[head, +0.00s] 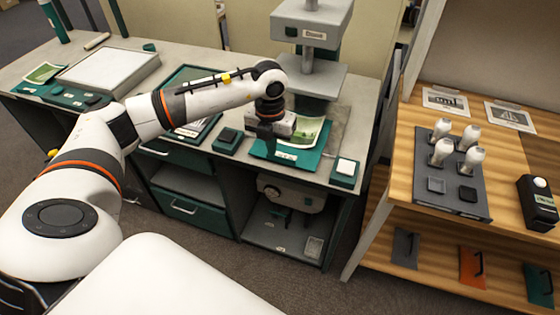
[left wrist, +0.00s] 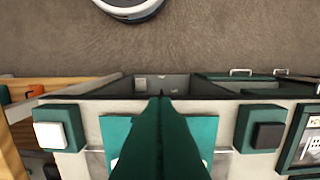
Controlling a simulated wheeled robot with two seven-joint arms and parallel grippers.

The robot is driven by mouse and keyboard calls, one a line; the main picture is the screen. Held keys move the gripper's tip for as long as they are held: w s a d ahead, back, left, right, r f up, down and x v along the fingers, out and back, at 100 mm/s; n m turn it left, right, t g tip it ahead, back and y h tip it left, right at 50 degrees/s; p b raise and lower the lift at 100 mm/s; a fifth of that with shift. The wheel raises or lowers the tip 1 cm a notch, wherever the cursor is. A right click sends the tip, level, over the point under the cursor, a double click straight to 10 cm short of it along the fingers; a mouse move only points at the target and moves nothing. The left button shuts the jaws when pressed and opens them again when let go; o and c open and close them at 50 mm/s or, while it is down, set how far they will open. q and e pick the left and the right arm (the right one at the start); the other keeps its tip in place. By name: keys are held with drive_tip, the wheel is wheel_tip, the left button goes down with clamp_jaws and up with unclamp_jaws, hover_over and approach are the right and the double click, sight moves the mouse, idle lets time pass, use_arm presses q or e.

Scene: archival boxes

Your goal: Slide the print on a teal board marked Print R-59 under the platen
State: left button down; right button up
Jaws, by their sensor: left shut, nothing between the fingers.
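A teal board (head: 313,163) with a green and white print (head: 308,131) on it lies on the grey bench, in front of the press. No marking is readable on it. The grey platen (head: 310,76) is raised on the press behind the board. My left gripper (head: 266,142) points down over the board's left part, its fingers shut and empty. In the left wrist view, the fingers (left wrist: 160,130) cover the middle of the teal board (left wrist: 117,128). Whether they touch it, I cannot tell. My right gripper is not in view.
A block with a black pad (head: 228,137) stands left of the board, and one with a white pad (head: 345,170) stands right. A pale panel (head: 108,73) lies further left. A wooden shelf unit (head: 400,172) with white-topped bottles stands at the right.

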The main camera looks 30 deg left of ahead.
use_arm(q)
wheel_tip(320, 180, down, 10)
drive_tip(key=shift+a+f+p, duration=0.1)
drive_tip(key=shift+p, duration=0.55)
drive_tip(key=w, duration=0.2)
drive_tip(key=shift+w+a+r, duration=0.2)
drive_tip(key=shift+w+a, duration=0.1)
drive_tip(key=shift+w, duration=0.05)
drive_tip(key=shift+w+a, duration=0.15)
drive_tip(key=shift+w, duration=0.5)
